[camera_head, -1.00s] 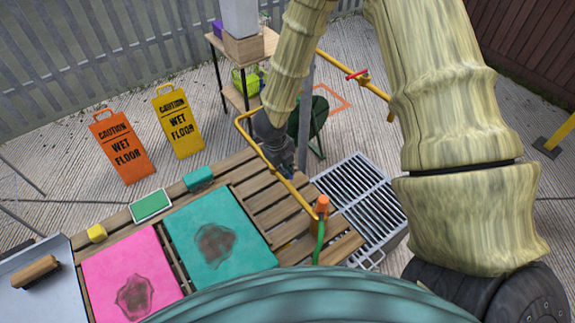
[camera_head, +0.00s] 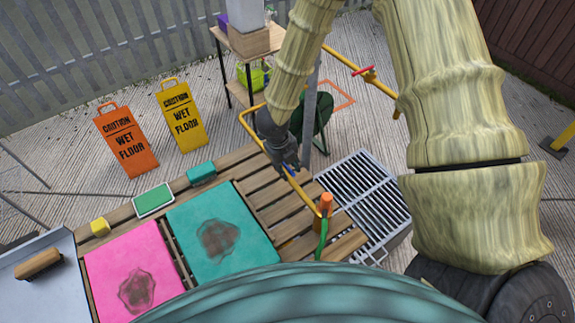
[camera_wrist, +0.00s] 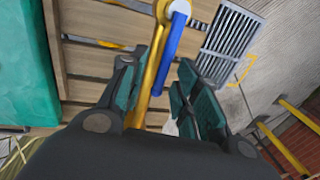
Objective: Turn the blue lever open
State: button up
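The blue lever (camera_wrist: 172,50) lies close alongside the yellow pipe (camera_wrist: 155,72), joined to it at a pale round pivot (camera_wrist: 179,8) at the top of the wrist view. My gripper (camera_wrist: 160,72) is open, with one dark green finger on each side of the lever and pipe. The lever's lower end is between the fingers; I cannot tell whether either finger touches it. In the head view my gripper (camera_head: 287,158) is at the yellow pipe (camera_head: 303,190) above the slatted table, and hides most of the lever.
The slatted wooden table (camera_head: 275,205) carries a pink mat (camera_head: 110,262) and a teal mat (camera_head: 195,215), both stained. An orange-topped fitting (camera_head: 326,202) stands at the pipe's near end. A metal grate (camera_head: 362,195) lies to the right. Two wet floor signs (camera_head: 126,140) stand behind.

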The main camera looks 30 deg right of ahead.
jog(key=shift+w+a+r, duration=0.1)
jog(key=shift+a+r, duration=0.05)
jog(key=shift+r, duration=0.8)
notch_tip(320, 180, up, 10)
jog(key=a, duration=0.2)
